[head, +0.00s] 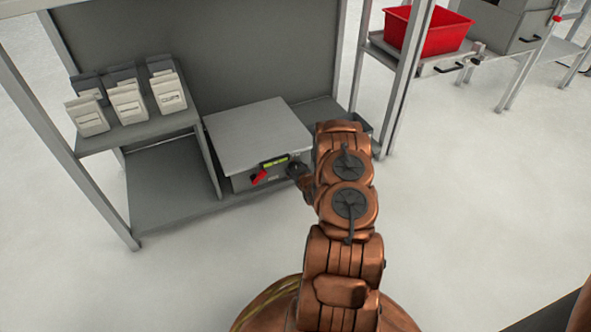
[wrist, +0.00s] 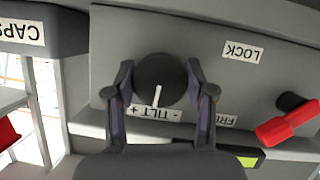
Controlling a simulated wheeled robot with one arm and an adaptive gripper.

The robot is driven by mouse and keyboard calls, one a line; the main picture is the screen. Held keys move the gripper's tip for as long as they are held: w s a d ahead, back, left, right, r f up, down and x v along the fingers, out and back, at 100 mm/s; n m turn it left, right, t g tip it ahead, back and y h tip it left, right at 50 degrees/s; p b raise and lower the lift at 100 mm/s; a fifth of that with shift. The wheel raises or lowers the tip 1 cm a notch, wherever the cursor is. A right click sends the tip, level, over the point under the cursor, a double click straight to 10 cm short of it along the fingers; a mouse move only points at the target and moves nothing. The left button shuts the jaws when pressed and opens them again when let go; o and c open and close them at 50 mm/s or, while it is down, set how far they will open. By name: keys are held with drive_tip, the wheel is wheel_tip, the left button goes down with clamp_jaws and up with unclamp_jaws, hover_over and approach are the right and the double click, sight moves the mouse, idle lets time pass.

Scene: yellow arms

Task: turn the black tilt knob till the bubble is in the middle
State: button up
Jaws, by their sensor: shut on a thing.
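The black tilt knob (wrist: 159,80) is round with a white pointer line, above a label reading "TILT" with plus and minus, upside down in the wrist view. My gripper (wrist: 162,92) has its two fingers closed against the knob's sides. In the head view my gripper (head: 298,172) is at the front of the grey box (head: 258,130), partly hidden by my arm. The yellow-green bubble level (head: 275,161) is on the box's front edge. It shows only in part in the wrist view (wrist: 249,161), and the bubble's position cannot be made out.
A red lever (wrist: 288,123) is beside the knob, near a "LOCK" label (wrist: 242,51). A shelf with several white bins (head: 127,104) stands at left. A red crate (head: 432,32) is on a bench at back right. The floor at right is clear.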

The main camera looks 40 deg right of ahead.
drive_tip(key=shift+n, duration=0.5)
drive_tip(key=o, duration=1.2)
drive_tip(key=shift+c, duration=0.2)
drive_tip(key=v, duration=1.2)
drive_tip(key=shift+a, duration=0.15)
drive_tip(key=shift+w, duration=0.1)
